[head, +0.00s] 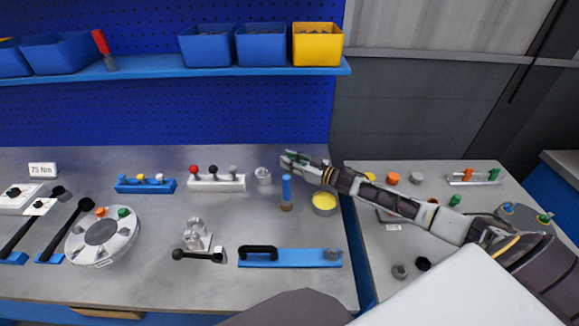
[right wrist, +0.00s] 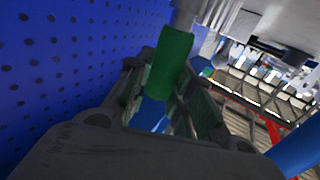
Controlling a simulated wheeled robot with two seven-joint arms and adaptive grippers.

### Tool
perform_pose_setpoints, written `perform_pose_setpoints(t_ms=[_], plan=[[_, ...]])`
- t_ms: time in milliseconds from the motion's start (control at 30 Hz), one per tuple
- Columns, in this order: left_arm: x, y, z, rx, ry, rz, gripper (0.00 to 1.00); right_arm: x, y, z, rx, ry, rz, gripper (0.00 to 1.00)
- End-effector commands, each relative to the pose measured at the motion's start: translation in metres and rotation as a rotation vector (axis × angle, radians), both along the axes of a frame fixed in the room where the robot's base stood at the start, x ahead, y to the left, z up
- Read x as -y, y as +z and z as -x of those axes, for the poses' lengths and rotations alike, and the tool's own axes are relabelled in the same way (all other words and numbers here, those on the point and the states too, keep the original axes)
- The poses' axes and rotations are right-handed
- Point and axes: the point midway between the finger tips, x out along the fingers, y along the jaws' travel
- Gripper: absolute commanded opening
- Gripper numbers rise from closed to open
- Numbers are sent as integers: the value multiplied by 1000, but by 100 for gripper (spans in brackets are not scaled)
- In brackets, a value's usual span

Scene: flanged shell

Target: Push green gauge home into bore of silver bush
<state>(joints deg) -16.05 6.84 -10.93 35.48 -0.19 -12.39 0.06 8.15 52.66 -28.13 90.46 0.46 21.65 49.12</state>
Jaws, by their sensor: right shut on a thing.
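My right gripper (head: 292,160) reaches in from the right over the grey bench, its fingers pointing left. In the right wrist view, the gripper (right wrist: 168,85) is shut on the green gauge (right wrist: 171,60), with a finger on each side. A silver cylindrical part (right wrist: 193,12) is at the gauge's far end; I cannot tell whether it is the gauge's own tip or the bush. In the head view, the silver bush (head: 263,175) stands on the bench, left of and slightly below the fingertips in the picture. My left gripper is not in view.
A blue-handled upright piece (head: 286,188) stands just below the right gripper in the picture. A yellow-topped round tin (head: 324,203) is right of it. A white block with knobs (head: 216,183) is left of the bush. A blue pegboard (head: 200,110) rises behind.

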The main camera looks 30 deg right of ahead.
Motion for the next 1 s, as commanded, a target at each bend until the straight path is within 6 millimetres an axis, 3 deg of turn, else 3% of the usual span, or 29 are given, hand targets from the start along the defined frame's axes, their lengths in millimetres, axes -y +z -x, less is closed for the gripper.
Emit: perform_pose_setpoints(t_ms=[267, 700, 1000], plan=[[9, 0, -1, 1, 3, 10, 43, 0, 12, 0, 3, 1, 1, 0], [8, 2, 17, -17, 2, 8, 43, 0, 71, 0, 4, 1, 3, 0], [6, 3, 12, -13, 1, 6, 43, 0, 97, 0, 2, 0, 1, 0]])
